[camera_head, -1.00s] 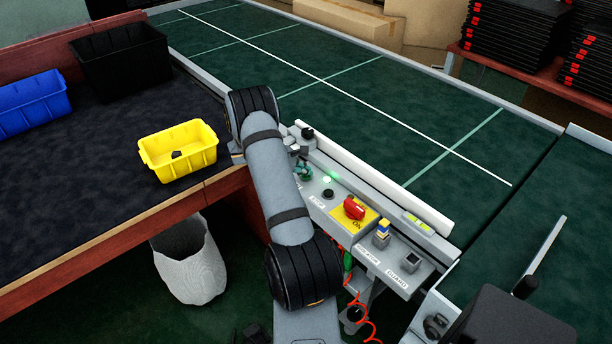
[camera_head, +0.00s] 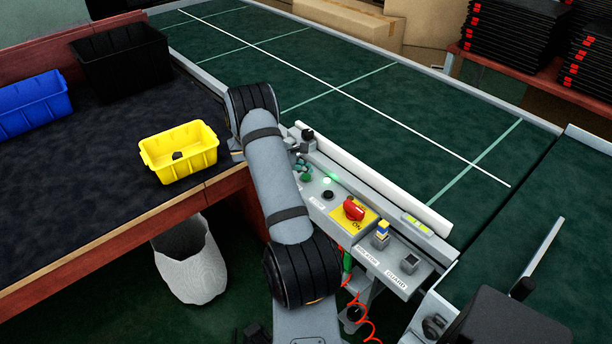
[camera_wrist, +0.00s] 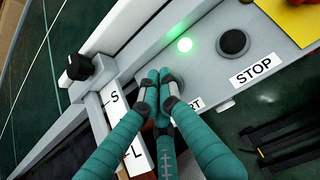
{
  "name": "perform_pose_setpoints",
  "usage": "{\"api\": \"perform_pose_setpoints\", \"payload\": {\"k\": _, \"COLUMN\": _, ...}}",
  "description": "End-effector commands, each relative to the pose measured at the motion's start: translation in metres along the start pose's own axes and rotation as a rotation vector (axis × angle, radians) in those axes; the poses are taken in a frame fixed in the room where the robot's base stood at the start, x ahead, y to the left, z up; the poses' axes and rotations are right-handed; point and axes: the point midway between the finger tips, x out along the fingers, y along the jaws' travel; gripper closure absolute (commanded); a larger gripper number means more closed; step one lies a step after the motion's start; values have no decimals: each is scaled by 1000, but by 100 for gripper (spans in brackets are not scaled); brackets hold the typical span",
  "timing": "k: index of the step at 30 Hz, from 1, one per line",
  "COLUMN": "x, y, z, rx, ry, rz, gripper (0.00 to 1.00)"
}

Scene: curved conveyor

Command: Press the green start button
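My gripper (camera_wrist: 159,77) has its teal fingers drawn together, with the tips touching each other and nothing seen between them. The tips are at the control panel (camera_wrist: 208,82), beside a label of which only "RT" shows. The green start button is hidden behind the fingers, so contact cannot be told. A green lamp (camera_wrist: 185,44) glows just beyond the tips, and it also shows lit in the head view (camera_head: 327,181). The black stop button (camera_wrist: 233,43) lies to its right above the STOP label (camera_wrist: 255,68). In the head view my gripper (camera_head: 304,170) is partly hidden by my arm.
A red switch (camera_head: 354,209) on a yellow plate sits farther along the panel. A black knob (camera_wrist: 79,67) stands left of my fingers. The green conveyor belt (camera_head: 400,100) runs behind a white guide rail (camera_head: 375,180). A yellow bin (camera_head: 180,170) stands on the left table.

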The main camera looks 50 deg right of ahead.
Motion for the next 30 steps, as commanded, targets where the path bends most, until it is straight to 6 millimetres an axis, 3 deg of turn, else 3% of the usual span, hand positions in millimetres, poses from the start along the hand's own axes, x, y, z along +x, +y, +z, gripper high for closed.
{"api": "perform_pose_setpoints", "payload": {"k": 16, "x": -34, "y": 0, "z": 34, "rx": 0, "ry": 0, "rz": 1, "gripper": 100}}
{"api": "perform_pose_setpoints", "payload": {"k": 30, "x": -35, "y": 0, "z": 36, "rx": 0, "ry": 0, "rz": 0, "gripper": 100}}
